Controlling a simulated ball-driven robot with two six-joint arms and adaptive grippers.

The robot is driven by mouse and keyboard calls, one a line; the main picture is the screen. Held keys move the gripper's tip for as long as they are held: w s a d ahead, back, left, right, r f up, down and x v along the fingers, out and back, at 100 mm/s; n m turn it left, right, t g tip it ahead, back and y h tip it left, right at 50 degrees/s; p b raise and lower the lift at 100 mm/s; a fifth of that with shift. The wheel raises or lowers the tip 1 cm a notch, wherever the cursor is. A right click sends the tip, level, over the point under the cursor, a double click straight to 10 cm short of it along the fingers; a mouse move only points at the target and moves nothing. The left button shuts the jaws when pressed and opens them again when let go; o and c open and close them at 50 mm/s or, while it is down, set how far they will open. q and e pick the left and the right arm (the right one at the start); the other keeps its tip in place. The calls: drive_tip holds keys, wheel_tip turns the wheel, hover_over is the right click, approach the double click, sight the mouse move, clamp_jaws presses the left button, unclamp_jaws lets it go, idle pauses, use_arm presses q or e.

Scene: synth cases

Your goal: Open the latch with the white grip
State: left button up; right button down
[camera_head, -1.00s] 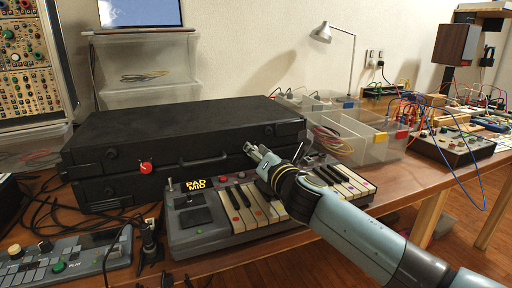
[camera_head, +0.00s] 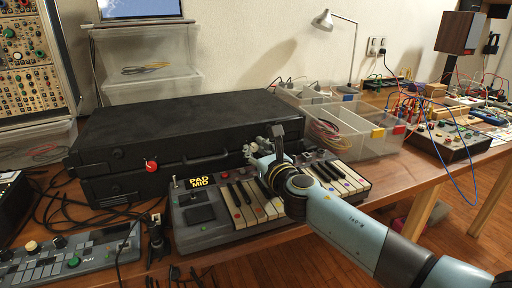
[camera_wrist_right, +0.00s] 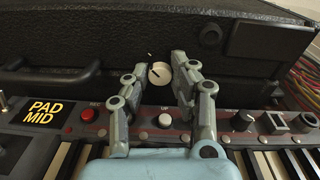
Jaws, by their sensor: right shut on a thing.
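The black case (camera_head: 190,130) lies flat on the bench. The latch with the white grip (camera_wrist_right: 160,73) is on its front, to the right of the handle; the grip shows as a round white knob with a dark line across it. My right gripper (camera_head: 258,147) reaches this latch, and in the head view it mostly hides the white grip. In the right wrist view my right gripper (camera_wrist_right: 157,76) has its fingers on either side of the knob and is shut on it. A second latch with a red grip (camera_head: 151,166) is further left. My left gripper is out of view.
A small keyboard (camera_head: 235,205) stands right in front of the case, under my right arm. Clear bins (camera_head: 350,135) stand close to the right. A grey pad unit (camera_head: 70,258) and cables lie at the front left.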

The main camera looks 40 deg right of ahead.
idle(0.4)
drive_tip(key=c, duration=1.1)
unclamp_jaws()
drive_tip(key=shift+s, duration=0.1)
drive_tip(key=v, duration=1.2)
drive_tip(key=shift+f, duration=0.1)
